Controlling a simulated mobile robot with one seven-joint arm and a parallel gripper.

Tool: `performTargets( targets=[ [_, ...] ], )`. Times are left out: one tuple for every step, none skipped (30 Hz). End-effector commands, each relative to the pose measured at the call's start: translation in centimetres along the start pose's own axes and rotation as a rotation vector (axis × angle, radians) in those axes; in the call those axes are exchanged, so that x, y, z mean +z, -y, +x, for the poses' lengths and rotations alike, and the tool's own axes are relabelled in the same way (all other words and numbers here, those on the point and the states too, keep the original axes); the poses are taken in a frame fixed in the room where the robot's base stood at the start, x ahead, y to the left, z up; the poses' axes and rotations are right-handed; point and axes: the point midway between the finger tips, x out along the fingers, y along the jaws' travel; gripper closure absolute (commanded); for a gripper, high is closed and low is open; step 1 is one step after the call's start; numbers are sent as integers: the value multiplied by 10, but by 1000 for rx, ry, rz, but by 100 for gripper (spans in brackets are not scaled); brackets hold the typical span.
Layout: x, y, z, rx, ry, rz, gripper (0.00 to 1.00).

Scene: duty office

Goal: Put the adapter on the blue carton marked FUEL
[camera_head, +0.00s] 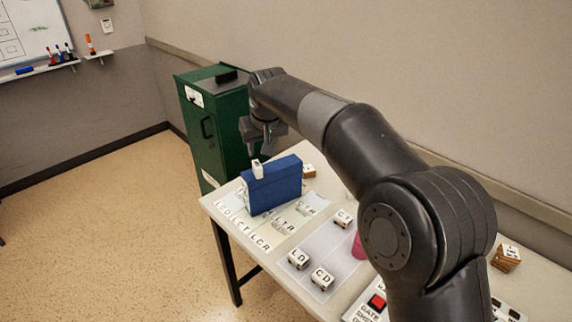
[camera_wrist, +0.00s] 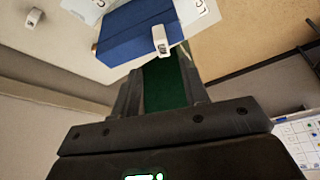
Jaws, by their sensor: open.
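The blue carton (camera_head: 275,188) stands upright at the far end of the table. I cannot read a FUEL mark on it. A small white piece, which looks like the adapter (camera_head: 257,170), is at the carton's top left end; it seems to rest on the top edge. In the wrist view the adapter (camera_wrist: 160,40) overlaps the near edge of the blue carton (camera_wrist: 137,32). My gripper (camera_head: 262,146) is open and empty, just above and behind the adapter, apart from it. In the wrist view its dark fingers spread below the adapter.
The table (camera_head: 213,203) holds lettered sheets and several lettered blocks, such as LD (camera_head: 298,259) and CD (camera_head: 322,278). A pink object (camera_head: 358,246) is partly hidden by my arm. A green cabinet (camera_head: 205,135) stands behind the table. Floor at left is clear.

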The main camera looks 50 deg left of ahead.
Motion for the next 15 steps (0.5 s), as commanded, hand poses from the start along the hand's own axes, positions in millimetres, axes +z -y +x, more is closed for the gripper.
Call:
performTargets(
  targets=[
    [0,0,-2,0,0,0,59],
    [0,0,-2,0,0,0,59],
    [0,0,-2,0,0,0,59],
    [0,0,-2,0,0,0,59],
    [0,0,-2,0,0,0,59],
    [0,0,-2,0,0,0,59],
    [0,-1,-2,0,0,1,59],
    [1,-2,-3,2,-1,2,59],
    [2,-6,-6,5,-2,6,59],
    [4,-11,-10,10,-2,12,59],
    [6,-18,-14,16,-3,19,59],
    [11,-29,-23,26,-5,31,59],
    [16,-40,-30,36,-7,43,59],
    [21,-52,-39,47,-8,57,59],
    [31,-69,-52,63,-10,78,59]
  ],
)
